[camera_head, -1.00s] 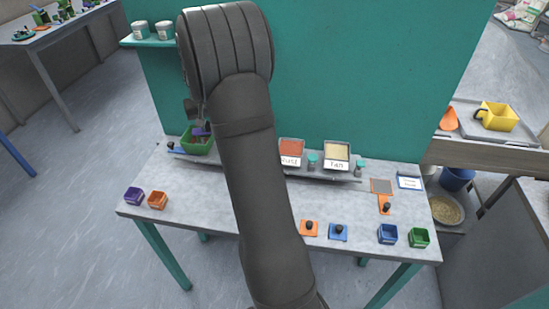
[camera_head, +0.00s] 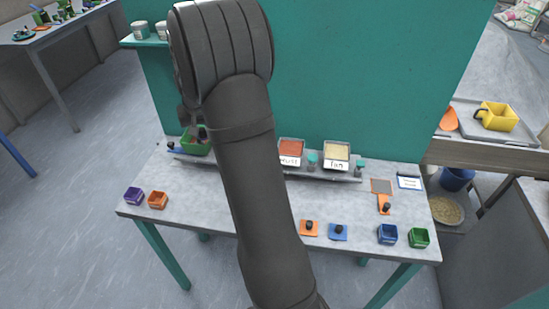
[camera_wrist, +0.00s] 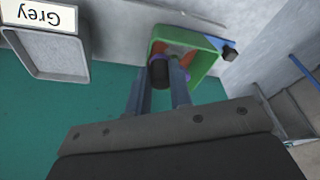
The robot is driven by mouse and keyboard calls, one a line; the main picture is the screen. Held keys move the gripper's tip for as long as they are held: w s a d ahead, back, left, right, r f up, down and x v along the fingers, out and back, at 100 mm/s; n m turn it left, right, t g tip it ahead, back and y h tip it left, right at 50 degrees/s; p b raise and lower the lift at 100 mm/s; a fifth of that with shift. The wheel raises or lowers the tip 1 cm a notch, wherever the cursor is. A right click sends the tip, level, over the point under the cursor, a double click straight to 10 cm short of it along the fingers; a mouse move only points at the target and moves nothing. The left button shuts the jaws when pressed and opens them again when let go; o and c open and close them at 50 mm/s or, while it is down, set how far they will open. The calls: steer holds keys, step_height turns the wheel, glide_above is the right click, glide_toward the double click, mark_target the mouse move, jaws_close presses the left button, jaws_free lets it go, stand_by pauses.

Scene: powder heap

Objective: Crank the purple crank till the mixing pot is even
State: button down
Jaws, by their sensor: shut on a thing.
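The green mixing pot (camera_head: 197,149) stands at the back left of the table. In the wrist view, the pot (camera_wrist: 206,70) holds orange-red contents (camera_wrist: 188,48); how even they are is unclear. Part of the purple crank (camera_wrist: 176,61) shows at the pot's rim, with a black knob (camera_wrist: 158,74) between my fingers. My gripper (camera_wrist: 161,78) is shut on this knob. In the head view my gripper (camera_head: 190,122) is at the pot's upper left, and my arm hides much of the view.
A tray labelled Rust (camera_head: 291,148) and one labelled Tan (camera_head: 337,151) stand on the rear rail. A Grey tray (camera_wrist: 50,55) shows in the wrist view. Small purple (camera_head: 134,196) and orange (camera_head: 158,200) boxes sit front left. A teal panel (camera_head: 360,70) rises behind the table.

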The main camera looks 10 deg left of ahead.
steer(key=shift+s+a, duration=0.5)
steer(key=shift+a, duration=0.1)
steer(key=shift+s+a, duration=0.3)
steer(key=shift+a, duration=1.2)
steer(key=shift+w+a, duration=0.5)
steer(key=shift+w, duration=0.35)
steer(key=shift+w+a, duration=0.45)
steer(key=shift+w, duration=0.45)
steer(key=shift+w+a, duration=0.5)
steer(key=shift+w, duration=0.35)
steer(key=shift+w, duration=0.1)
